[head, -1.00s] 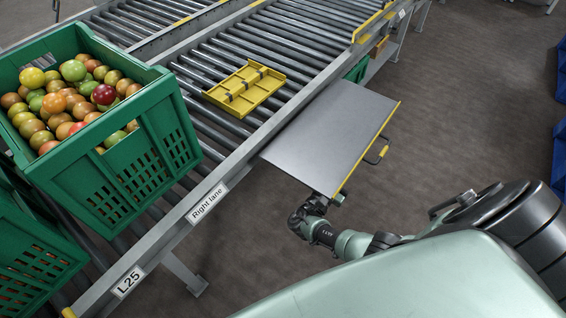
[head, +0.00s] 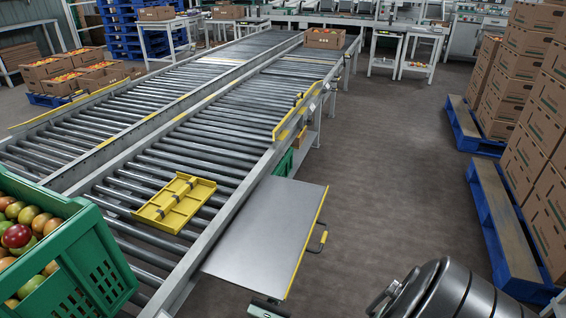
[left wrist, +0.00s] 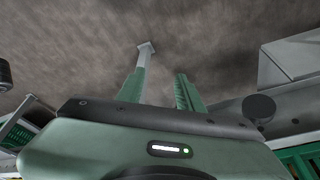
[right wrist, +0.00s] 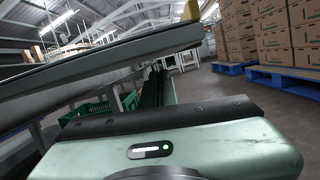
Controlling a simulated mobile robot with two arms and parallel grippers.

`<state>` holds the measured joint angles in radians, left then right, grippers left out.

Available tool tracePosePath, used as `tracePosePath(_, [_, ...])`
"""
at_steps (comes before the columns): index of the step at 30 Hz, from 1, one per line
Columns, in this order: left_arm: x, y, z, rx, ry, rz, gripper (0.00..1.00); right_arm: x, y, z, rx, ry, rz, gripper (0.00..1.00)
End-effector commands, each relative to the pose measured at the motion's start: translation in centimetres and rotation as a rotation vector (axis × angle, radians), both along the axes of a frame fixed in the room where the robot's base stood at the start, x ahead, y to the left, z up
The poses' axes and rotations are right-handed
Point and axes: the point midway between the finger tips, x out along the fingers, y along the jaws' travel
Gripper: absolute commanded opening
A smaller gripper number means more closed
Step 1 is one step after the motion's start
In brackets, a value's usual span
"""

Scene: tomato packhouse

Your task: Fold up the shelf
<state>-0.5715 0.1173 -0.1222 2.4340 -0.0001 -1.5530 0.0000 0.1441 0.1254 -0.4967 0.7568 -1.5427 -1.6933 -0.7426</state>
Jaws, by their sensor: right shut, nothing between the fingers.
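The shelf (head: 265,235) is a flat grey panel with a yellow strip on its outer edge. It sticks out about level from the right side of the roller conveyor. A handle (head: 323,238) with a yellow grip is on its outer edge. My right gripper (right wrist: 160,86) is shut and empty. In the right wrist view a grey slab (right wrist: 90,72), seemingly the shelf, slants above it; I cannot tell whether they touch. A bit of my arm shows below the shelf's near edge in the head view. My left gripper (left wrist: 158,88) is open and empty above the floor.
A yellow slotted tray (head: 176,206) lies on the conveyor rollers (head: 215,130). A green crate (head: 85,262) of tomatoes stands at the left. Carton stacks (head: 540,130) on blue pallets (head: 505,225) stand at the right.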

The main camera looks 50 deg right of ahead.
Motion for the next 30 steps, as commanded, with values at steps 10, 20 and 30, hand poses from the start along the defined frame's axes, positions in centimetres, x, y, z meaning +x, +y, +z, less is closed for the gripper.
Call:
tracePosePath(10, [-0.2, 0.1, 0.5, 0.003, -0.005, -0.002, 0.36, -0.5, 0.8, -0.4, 0.010, -0.002, -0.004, 0.00])
tracePosePath(20, [-0.1, 0.1, 0.5, 0.001, -0.007, -0.001, 0.36, -7.1, 1.9, -5.1, 0.557, -0.275, -0.231, 0.00])
tracePosePath(30, [-0.1, 0.1, 0.5, 0.000, -0.007, -0.001, 0.36, -13.1, 9.9, -5.6, 1.334, -0.734, -0.608, 0.00])
